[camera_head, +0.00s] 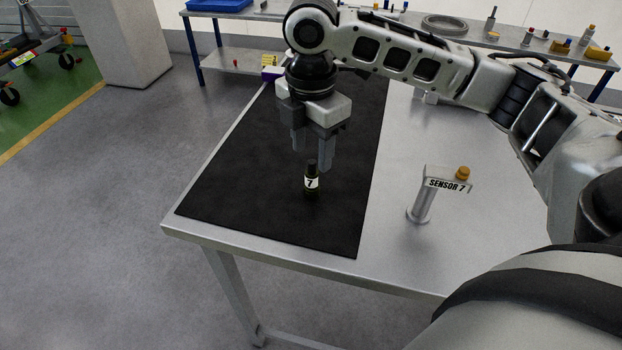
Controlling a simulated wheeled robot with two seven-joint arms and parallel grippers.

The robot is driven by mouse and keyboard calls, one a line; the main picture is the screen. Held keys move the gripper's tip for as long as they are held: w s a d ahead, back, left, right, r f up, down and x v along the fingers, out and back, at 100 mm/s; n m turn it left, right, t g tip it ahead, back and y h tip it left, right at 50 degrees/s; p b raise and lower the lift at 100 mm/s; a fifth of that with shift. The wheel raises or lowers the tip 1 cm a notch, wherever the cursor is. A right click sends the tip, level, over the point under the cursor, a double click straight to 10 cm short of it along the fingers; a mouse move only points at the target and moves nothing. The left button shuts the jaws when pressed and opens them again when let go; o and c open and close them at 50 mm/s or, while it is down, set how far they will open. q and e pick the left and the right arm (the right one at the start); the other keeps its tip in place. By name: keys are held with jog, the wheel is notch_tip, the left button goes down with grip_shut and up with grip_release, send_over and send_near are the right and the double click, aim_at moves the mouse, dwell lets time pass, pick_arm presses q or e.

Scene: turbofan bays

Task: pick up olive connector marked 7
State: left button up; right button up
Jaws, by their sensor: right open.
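The olive connector marked 7 (311,184) stands upright on the black mat (240,200), with a white band bearing a black 7 facing me. My right gripper (313,160) points down just above and behind it, open and empty, its fingers apart. The connector's dark top is near the fingertips; I cannot tell whether it lies between them. My left gripper is not in view.
A metal stand labelled SENSOR 7 (446,184) with an orange-brown cap stands on the bare table (400,240) to the right. A back bench (465,42) holds several small parts and a blue tray (218,5). The mat's front left is clear.

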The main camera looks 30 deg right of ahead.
aim_at(312, 171)
jog(key=shift+w+d+f, duration=0.15)
jog(key=shift+f, duration=1.65)
jog(key=shift+w+d+f, duration=0.1)
jog(key=shift+f, duration=1.65)
jog(key=c, duration=1)
